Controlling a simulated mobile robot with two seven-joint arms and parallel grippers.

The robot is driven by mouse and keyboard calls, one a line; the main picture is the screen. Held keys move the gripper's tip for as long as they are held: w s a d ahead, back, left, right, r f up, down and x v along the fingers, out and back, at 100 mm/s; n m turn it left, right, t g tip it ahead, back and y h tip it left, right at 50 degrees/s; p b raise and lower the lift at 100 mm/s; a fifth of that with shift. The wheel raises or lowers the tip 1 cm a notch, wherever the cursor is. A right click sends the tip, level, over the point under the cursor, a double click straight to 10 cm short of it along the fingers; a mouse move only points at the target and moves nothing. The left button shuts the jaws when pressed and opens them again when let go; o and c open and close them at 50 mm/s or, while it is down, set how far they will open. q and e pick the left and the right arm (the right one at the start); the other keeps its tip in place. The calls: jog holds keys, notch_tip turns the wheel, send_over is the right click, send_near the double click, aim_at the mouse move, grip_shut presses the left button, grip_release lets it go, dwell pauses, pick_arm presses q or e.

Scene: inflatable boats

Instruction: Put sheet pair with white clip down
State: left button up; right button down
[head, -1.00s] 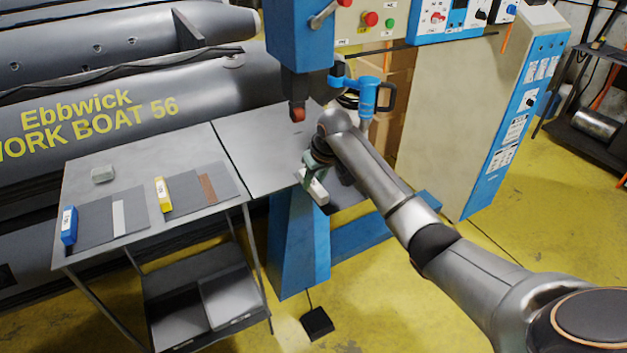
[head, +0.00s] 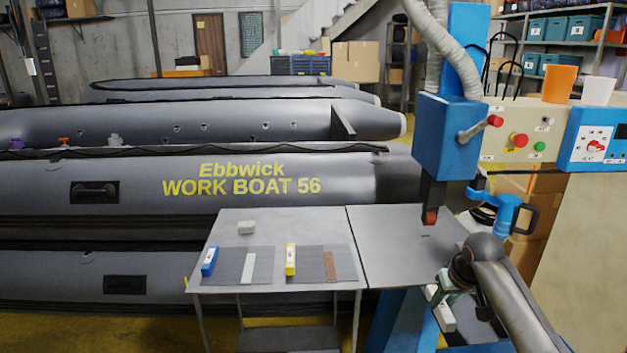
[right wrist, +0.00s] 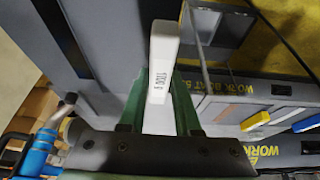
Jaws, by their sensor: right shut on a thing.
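My right gripper (head: 447,290) is shut on the white clip (head: 443,315), beside the near right edge of the machine's grey plate. In the right wrist view the white clip (right wrist: 163,50) stands between green fingers, with small print on its side. A dark sheet (head: 484,328) shows beside the clip, partly hidden by my arm; I cannot tell its two layers apart. On the grey table (head: 215,235) at left lie a blue clip (head: 209,262) and a yellow clip (head: 291,259), each with dark sheets bearing a strip. My left gripper is out of view.
The blue press (head: 450,135) with its red-tipped head stands over the plate (head: 395,245), which adjoins the table. A blue handled tool (head: 508,212) hangs near my arm. Grey boats (head: 140,190) fill the space behind.

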jog(key=s+a+r, duration=0.6)
jog(key=s+a, duration=0.4)
jog(key=s, duration=0.5)
jog(key=s+a, duration=0.3)
jog(key=s, duration=0.4)
jog(key=shift+s+a+f, duration=0.25)
jog(key=shift+s+f, duration=0.05)
jog(key=shift+s, duration=0.05)
jog(key=shift+a, duration=0.1)
